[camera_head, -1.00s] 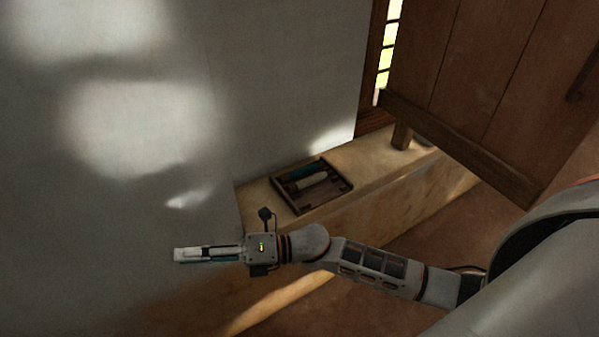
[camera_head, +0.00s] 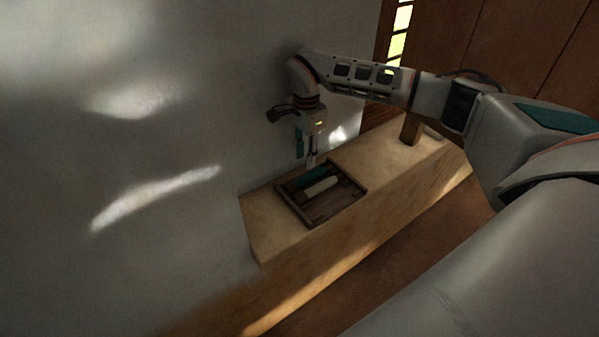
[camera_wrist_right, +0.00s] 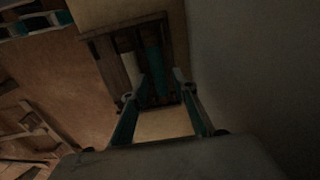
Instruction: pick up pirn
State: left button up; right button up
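Two pirns lie side by side in a dark wooden tray (camera_head: 322,217) on the ledge. One is a teal pirn (camera_head: 313,176) and the other a cream pirn (camera_head: 321,187). My right gripper (camera_head: 311,163) points down just above the tray's back side, close to the teal pirn. In the right wrist view the teal pirn (camera_wrist_right: 156,68) shows between the two spread fingertips, beyond them, with the cream pirn (camera_wrist_right: 131,70) to its left. The right gripper is open and empty. My left gripper is not in view.
The tray stands on a pale ledge (camera_head: 265,225) against a grey wall (camera_head: 180,90). A short wooden post (camera_head: 410,128) stands farther right on the ledge. The ledge right of the tray is mostly clear. A wooden door (camera_head: 500,50) is at the back right.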

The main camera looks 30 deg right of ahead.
aim_at(306, 176)
jog(key=f, duration=0.3)
jog(key=shift+s, duration=0.35)
notch_tip(306, 176, down, 4)
jog(key=shift+s+r, duration=0.1)
jog(key=shift+r, duration=0.15)
jog(key=shift+f, duration=0.45)
grip_shut()
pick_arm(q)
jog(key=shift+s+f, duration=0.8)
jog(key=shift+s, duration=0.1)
